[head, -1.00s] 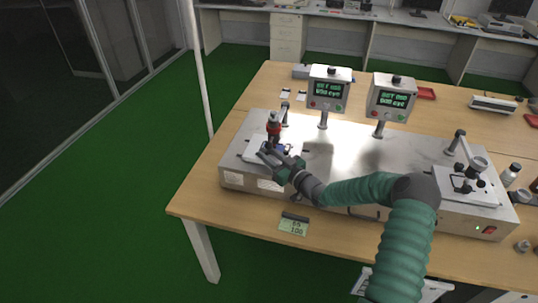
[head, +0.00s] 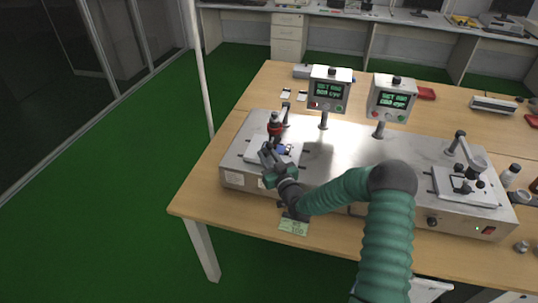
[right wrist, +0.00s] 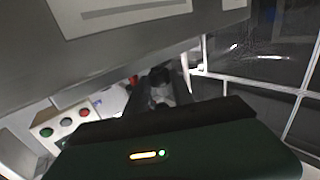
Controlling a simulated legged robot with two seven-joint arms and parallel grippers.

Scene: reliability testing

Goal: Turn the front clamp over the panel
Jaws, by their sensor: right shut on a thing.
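The left test station has a white plate (head: 284,148) with a small blue-and-dark panel (head: 285,150) on it, partly hidden by my gripper. A red-and-black plunger (head: 274,126) stands upright over the plate on a bracket. My right gripper (head: 267,156) is at the front left edge of the plate, its fingers closed on a small part that they largely hide, apparently the front clamp. In the right wrist view, a dark knob-like part (right wrist: 160,78) shows at the fingers. The clamp's exact angle over the panel cannot be told. My left gripper is not in view.
The metal bench unit (head: 340,165) carries two display boxes, a left one (head: 328,90) and a right one (head: 393,98). A second station (head: 465,185) stands at the right. A green-and-white card (head: 293,226) lies at the table's front edge.

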